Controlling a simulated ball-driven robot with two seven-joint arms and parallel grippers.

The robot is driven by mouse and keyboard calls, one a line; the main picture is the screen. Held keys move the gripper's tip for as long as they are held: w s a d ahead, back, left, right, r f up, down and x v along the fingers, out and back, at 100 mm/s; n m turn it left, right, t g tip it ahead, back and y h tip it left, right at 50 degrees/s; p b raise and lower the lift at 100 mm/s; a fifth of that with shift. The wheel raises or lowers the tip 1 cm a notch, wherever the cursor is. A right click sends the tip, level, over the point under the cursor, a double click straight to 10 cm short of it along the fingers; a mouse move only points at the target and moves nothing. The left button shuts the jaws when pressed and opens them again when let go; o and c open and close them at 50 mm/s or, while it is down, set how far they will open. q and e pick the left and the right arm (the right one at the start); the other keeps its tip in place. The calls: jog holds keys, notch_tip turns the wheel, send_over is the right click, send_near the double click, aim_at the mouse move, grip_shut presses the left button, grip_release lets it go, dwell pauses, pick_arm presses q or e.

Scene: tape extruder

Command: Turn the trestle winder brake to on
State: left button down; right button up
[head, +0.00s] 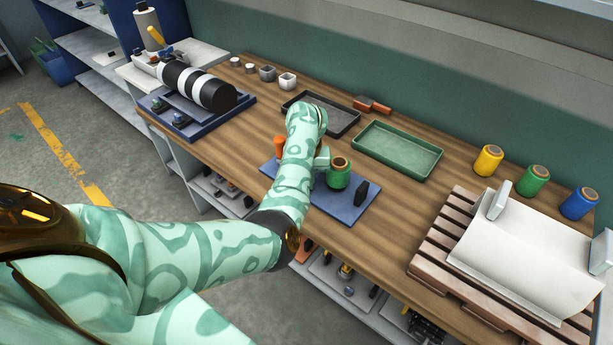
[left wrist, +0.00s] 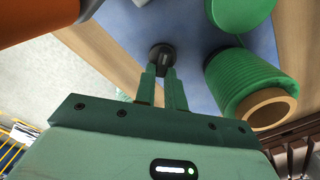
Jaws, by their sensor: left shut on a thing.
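The trestle winder stands on a blue base plate (head: 345,208) in mid-bench, with a green spool (head: 339,173), a black upright piece (head: 361,193) and an orange part (head: 279,146). In the left wrist view, the green spool (left wrist: 250,85) is right of my fingers and the orange part (left wrist: 25,20) is at upper left. My left gripper (left wrist: 161,72) is shut on a small dark round knob (left wrist: 161,54), apparently the brake, over the blue plate. The fingers cover part of it, and its setting cannot be read. In the head view my left arm hides the knob. My right gripper is not in view.
A dark tray (head: 325,112) and a green tray (head: 398,150) lie behind the winder. A black-and-white roll machine (head: 197,88) stands at left. A slatted wooden rack with white sheet (head: 530,255) and several spools (head: 533,180) are at right.

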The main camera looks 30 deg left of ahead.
pick_arm(q)
jog(key=m+p, duration=0.1)
jog(key=m, duration=0.1)
jog(key=m+p, duration=0.1)
jog(key=m, duration=0.1)
jog(key=shift+a+r, duration=0.15)
jog(key=shift+a, duration=0.05)
jog(key=shift+s+a+m+p, duration=0.15)
jog(key=shift+m+p, duration=0.5)
jog(key=shift+m, duration=1.05)
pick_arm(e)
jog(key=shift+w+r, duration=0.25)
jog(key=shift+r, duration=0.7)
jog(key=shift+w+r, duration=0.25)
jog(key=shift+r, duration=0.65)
pick_arm(q)
jog(key=c, duration=1.5)
grip_release()
jog(key=shift+o, duration=0.2)
notch_tip(320, 180, up, 16)
jog(key=p, duration=0.7)
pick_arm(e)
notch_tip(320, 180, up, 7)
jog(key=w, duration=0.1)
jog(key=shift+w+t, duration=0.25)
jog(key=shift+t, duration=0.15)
